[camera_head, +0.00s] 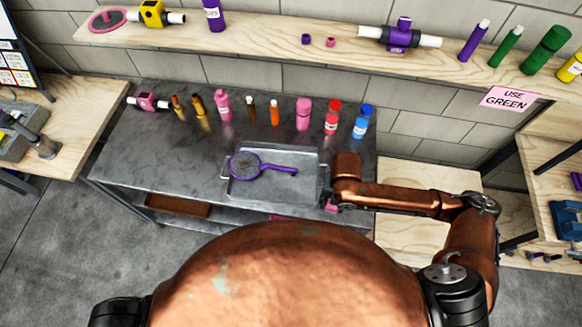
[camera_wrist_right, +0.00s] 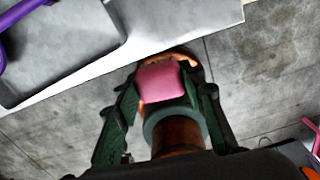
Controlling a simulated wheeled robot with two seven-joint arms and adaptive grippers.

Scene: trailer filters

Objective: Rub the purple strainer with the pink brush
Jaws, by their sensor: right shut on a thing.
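The purple strainer (camera_head: 264,168) lies in a shallow grey metal tray (camera_head: 301,192) on the dark workbench, its handle pointing right. Some brown dirt shows on its mesh. A purple piece of it shows at the top left of the right wrist view (camera_wrist_right: 6,42). My right gripper (camera_head: 331,203) is at the front right of the tray, beyond the bench's front edge and apart from the strainer. It is shut on the pink brush (camera_wrist_right: 160,81), whose pink block shows between the fingers. The brush's bristles cannot be made out. My left gripper is not in view.
Several bottles, among them a pink one (camera_head: 303,114) and a blue one (camera_head: 362,121), stand along the back of the bench (camera_head: 150,158). A wooden shelf (camera_head: 270,45) runs above with more bottles and filters. The bench left of the tray is clear.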

